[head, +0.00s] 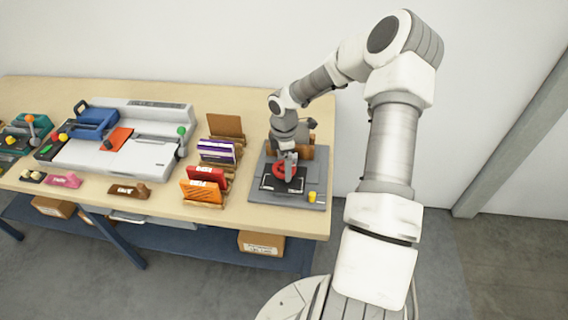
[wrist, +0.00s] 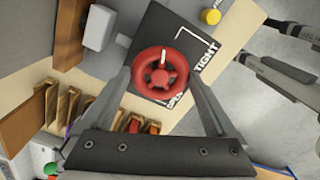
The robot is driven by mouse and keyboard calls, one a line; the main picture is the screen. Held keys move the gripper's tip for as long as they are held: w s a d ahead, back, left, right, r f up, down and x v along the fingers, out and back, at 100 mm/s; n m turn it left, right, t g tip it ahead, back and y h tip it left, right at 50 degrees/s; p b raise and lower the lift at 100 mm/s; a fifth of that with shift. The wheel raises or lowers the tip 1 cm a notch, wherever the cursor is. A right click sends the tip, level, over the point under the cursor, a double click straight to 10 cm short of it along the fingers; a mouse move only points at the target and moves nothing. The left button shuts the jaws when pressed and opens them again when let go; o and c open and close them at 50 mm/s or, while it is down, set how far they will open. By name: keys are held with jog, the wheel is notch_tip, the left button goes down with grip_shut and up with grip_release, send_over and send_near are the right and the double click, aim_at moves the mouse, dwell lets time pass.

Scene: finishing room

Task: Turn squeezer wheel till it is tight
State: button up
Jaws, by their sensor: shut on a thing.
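The squeezer wheel is a red handwheel (wrist: 160,76) with a white mark on its rim, seen from above in the wrist view. It sits over a dark plate (wrist: 143,38) lettered "OPEN" and "TIGHT". The white mark points toward the top of the wrist picture, away from both words. In the head view the wheel (head: 284,171) is partly hidden under my gripper (head: 287,166). My gripper also shows in the wrist view (wrist: 162,82), with one finger on each side of the wheel, shut on it. The squeezer's grey base (head: 262,195) lies at the table's right end.
A yellow knob (head: 312,196) stands on the base's front right corner. Racks with orange (head: 201,193), red and purple booklets stand close to the left. A white machine (head: 120,150) is further left. Table edge (head: 333,140) is near on the right.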

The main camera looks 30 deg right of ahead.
dwell(0.9)
jog(key=o, duration=1)
jog(key=shift+r, duration=0.15)
notch_tip(320, 180, up, 17)
jog(key=shift+r, duration=0.15)
